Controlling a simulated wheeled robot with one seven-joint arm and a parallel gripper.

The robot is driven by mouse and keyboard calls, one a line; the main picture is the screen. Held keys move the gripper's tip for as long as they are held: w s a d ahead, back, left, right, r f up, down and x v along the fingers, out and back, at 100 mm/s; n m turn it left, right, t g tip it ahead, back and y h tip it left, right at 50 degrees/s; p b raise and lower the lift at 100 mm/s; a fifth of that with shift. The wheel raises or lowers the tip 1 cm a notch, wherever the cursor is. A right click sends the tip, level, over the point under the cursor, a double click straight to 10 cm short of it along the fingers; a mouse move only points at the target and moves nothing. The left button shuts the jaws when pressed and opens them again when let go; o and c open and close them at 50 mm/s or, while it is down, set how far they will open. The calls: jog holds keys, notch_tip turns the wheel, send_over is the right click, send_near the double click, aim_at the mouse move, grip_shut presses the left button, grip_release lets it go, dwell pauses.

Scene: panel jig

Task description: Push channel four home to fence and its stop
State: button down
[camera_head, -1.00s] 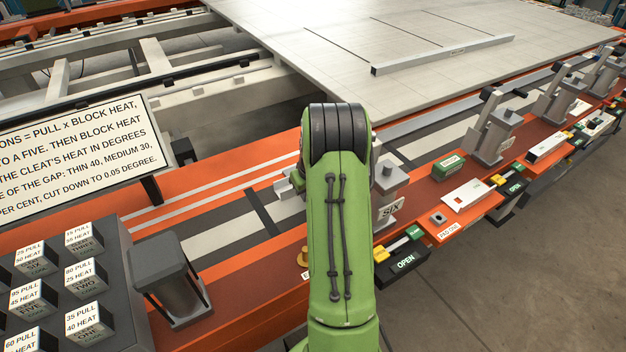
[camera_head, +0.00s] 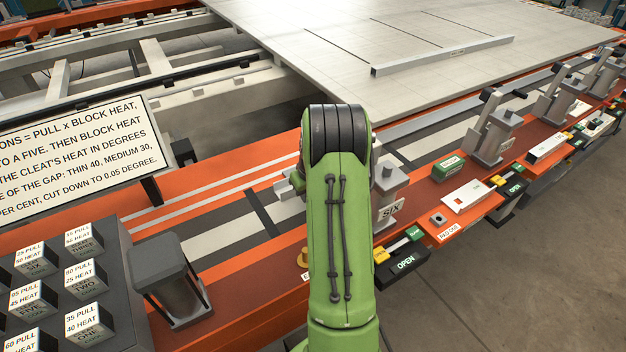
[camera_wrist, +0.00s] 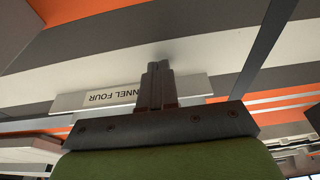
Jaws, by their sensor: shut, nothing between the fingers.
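Channel four (camera_wrist: 85,99) shows in the wrist view as a pale bar with an upside-down printed label, lying across the lower middle. My gripper (camera_wrist: 157,68) is shut and empty, its fingers crossing in front of the bar to the right of the label's visible letters. The fingers hide part of the label, and I cannot tell whether they touch the bar. A thin grey bar (camera_wrist: 262,50) runs at a slant on the right; I cannot tell if it is the fence or the stop.
The orange bench (camera_head: 235,287) carries grey and pale stripes. A clamp post labelled SIX (camera_head: 389,190) stands right beside my arm. A dark post (camera_head: 170,280), a block rack (camera_head: 110,265) and a sign (camera_head: 80,140) stand at left. A large pale panel (camera_head: 340,60) lies behind.

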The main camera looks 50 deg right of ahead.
jog(key=shift+w+d+r+p, duration=0.1)
jog(key=shift+w+d+p, duration=0.1)
jog(key=shift+w, duration=0.35)
jog(key=shift+w+d+r+p, duration=0.1)
jog(key=shift+w+d+p, duration=0.1)
jog(key=shift+w, duration=0.35)
dwell(0.8)
jog(key=shift+s+f, duration=0.1)
jog(key=shift+s+a+b, duration=0.35)
jog(key=shift+s+b, duration=0.05)
jog(key=shift+s, duration=0.45)
jog(key=w+p+v, duration=0.1)
jog(key=p+v, duration=0.4)
jog(key=v, duration=0.2)
jog(key=shift+w+d+r+p, duration=0.25)
jog(key=shift+w+r+p, duration=0.1)
jog(key=shift+r, duration=0.2)
